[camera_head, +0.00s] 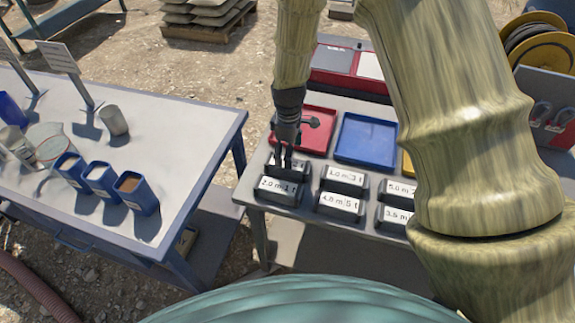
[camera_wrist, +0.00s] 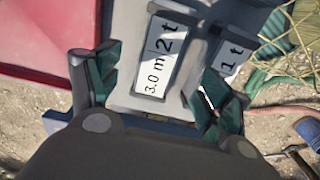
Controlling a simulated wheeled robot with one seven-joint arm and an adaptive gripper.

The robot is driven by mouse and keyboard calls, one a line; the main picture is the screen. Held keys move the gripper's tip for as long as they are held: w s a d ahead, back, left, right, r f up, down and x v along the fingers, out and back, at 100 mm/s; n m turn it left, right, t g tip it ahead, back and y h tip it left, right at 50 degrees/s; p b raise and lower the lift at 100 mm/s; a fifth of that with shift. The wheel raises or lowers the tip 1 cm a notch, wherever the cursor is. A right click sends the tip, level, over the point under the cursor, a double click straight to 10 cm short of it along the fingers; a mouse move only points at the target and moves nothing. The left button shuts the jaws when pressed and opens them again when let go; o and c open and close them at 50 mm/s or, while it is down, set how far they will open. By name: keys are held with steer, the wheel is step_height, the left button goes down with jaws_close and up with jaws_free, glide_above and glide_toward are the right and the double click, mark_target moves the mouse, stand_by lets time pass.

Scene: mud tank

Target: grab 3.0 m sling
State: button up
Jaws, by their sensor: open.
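The grey block labelled "3.0 m 2 t" (camera_wrist: 158,60) lies between the fingers of my gripper (camera_wrist: 158,72) in the wrist view. My gripper is open, with one dark green finger on each side of the label. I cannot tell whether the fingers touch the block. In the head view my gripper (camera_head: 283,165) points down over the back-left block of the labelled group (camera_head: 303,164), whose label is mostly hidden behind the fingers. No separate sling strap can be made out.
The "2.0 m 1 t" block (camera_head: 279,189) sits close in front, and the "4.0 m 5 t" block (camera_head: 340,204) is to its right. A red tray (camera_head: 318,138) and a blue tray (camera_head: 367,138) lie behind. A left table (camera_head: 170,120) holds several blue bins.

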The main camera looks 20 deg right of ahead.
steer(key=shift+s+f, duration=0.1)
steer(key=shift+f, duration=0.35)
steer(key=shift+w+f+p, duration=0.2)
steer(key=shift+f+p, duration=0.7)
steer(key=shift+f, duration=0.25)
steer(key=shift+f+p, duration=0.45)
steer(key=shift+f, duration=1)
steer(key=shift+c, duration=0.4)
steer(key=shift+w, duration=0.1)
steer(key=c, duration=1.3)
steer(key=shift+r, duration=0.1)
